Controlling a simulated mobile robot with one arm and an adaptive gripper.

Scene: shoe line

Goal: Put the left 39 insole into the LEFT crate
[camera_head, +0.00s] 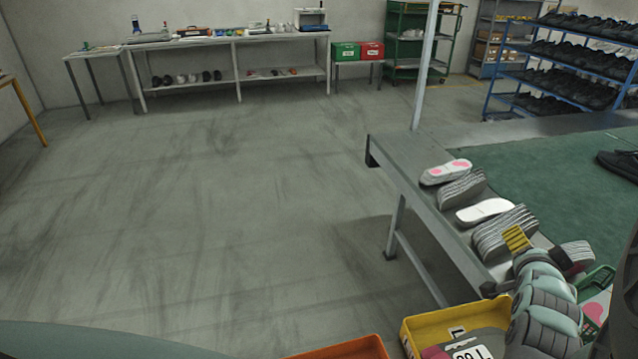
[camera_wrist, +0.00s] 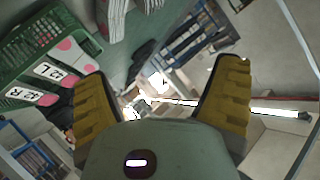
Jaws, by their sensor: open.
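A yellow bin (camera_head: 425,325) stands at the bottom of the head view, partly cut off. In it lies a grey and dark red insole with a white label (camera_head: 472,353) that seems to read 39 L. My gripper (camera_wrist: 161,72) is open and empty in the wrist view, yellow pads wide apart. In the head view a yellow pad (camera_head: 517,238) shows above the bench end, right of and above the bin. Far off, a green crate (camera_head: 345,51) and a red crate (camera_head: 371,50) stand side by side on a small table; their writing is too small to read.
A grey bench (camera_head: 400,152) carries several soles and insoles. A green basket (camera_wrist: 62,22) with insoles labelled 42 L and 42 R is near my gripper. An orange bin (camera_head: 350,348) is at the bottom edge. A post (camera_head: 426,65) rises behind the bench. The left floor is clear.

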